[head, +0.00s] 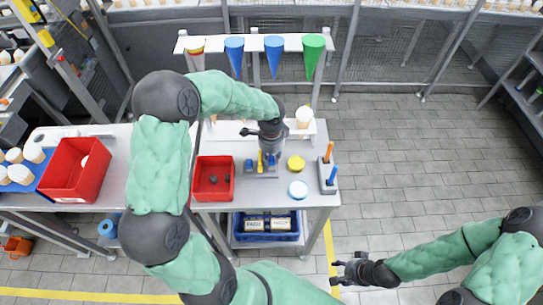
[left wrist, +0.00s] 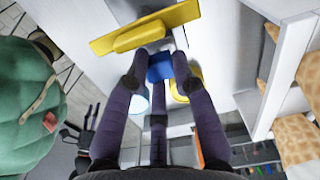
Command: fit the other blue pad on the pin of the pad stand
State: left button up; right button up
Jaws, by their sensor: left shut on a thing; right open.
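My left gripper (head: 270,150) is over the table and shut on a small blue pad (left wrist: 160,67), which shows between its fingers in the left wrist view. In the left wrist view a yellow plate with a raised grip (left wrist: 143,33) lies just beyond the held pad. The pin is hidden, and I cannot tell whether the pad touches the stand. My right gripper (head: 345,270) is open and empty, above the floor.
A yellow round lid (head: 296,162) and a white-blue round lid (head: 298,190) lie right of the stand. A grey holder (head: 328,178) with orange and blue handles stands at the table's right edge. A red bin (head: 214,179) with dark pieces stands left. Coloured cones hang behind.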

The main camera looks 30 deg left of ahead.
pick_arm(q)
jog(key=shift+f+b, duration=0.5)
jog(key=shift+f, duration=0.35)
dwell(0.8)
jog(key=o, duration=1.2)
jog(key=shift+r, duration=0.15)
jog(key=shift+r+p, duration=1.95)
jog(key=shift+r, duration=0.45)
jog(key=shift+f, duration=0.1)
